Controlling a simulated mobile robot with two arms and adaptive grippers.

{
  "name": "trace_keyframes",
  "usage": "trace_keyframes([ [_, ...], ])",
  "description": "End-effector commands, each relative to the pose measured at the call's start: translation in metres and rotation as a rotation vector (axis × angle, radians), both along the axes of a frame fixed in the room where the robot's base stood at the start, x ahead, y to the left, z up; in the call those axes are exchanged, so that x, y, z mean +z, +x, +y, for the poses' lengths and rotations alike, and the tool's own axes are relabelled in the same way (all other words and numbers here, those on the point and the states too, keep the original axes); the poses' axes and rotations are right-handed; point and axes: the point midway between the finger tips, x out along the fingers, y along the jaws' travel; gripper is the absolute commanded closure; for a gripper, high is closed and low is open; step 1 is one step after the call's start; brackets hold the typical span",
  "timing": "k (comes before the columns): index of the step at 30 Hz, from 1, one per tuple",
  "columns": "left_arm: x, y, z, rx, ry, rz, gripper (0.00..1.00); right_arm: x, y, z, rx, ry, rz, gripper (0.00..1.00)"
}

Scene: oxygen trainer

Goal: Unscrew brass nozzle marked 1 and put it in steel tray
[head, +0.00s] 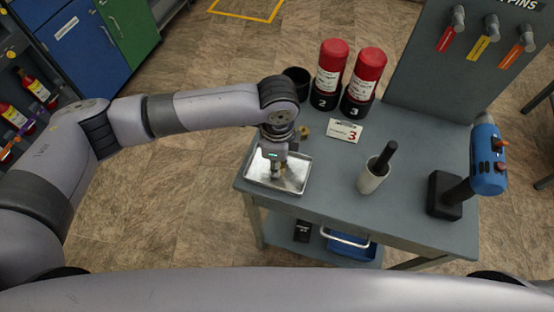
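The steel tray (301,181) lies on the left front corner of the grey bench. My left gripper (274,177) points down over the tray; its fingers are small and partly hidden by the wrist. A small brownish, brass-like patch shows beside the fingers, but I cannot tell whether it is held. A small brass-coloured piece (304,131) sits on the bench just behind the tray; I cannot read any mark on it. My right gripper is not in view.
Two red cylinders (332,65) (368,72) stand in black holders marked 2 and 3, beside a black holder (297,80). A white cup (372,178) holds a black rod. A blue drill (487,160) stands right. Bench (415,150) is clear between.

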Motion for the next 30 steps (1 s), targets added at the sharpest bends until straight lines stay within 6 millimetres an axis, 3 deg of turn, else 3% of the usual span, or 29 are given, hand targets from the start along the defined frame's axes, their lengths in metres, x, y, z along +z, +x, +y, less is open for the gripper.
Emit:
trace_keyframes([
  [9, 0.000, 0.000, 0.000, 0.000, 0.000, 0.000, 0.53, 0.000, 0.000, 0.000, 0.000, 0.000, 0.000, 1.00],
  [20, 0.005, 0.000, 0.000, 0.000, -0.002, 0.000, 0.53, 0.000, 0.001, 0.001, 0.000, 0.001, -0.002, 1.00],
  [23, 0.017, 0.001, -0.001, -0.001, -0.002, -0.002, 0.53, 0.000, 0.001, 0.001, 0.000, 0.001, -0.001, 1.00],
  [30, 0.067, 0.001, -0.001, -0.002, -0.002, -0.004, 0.53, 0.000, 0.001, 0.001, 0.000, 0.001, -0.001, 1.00],
])
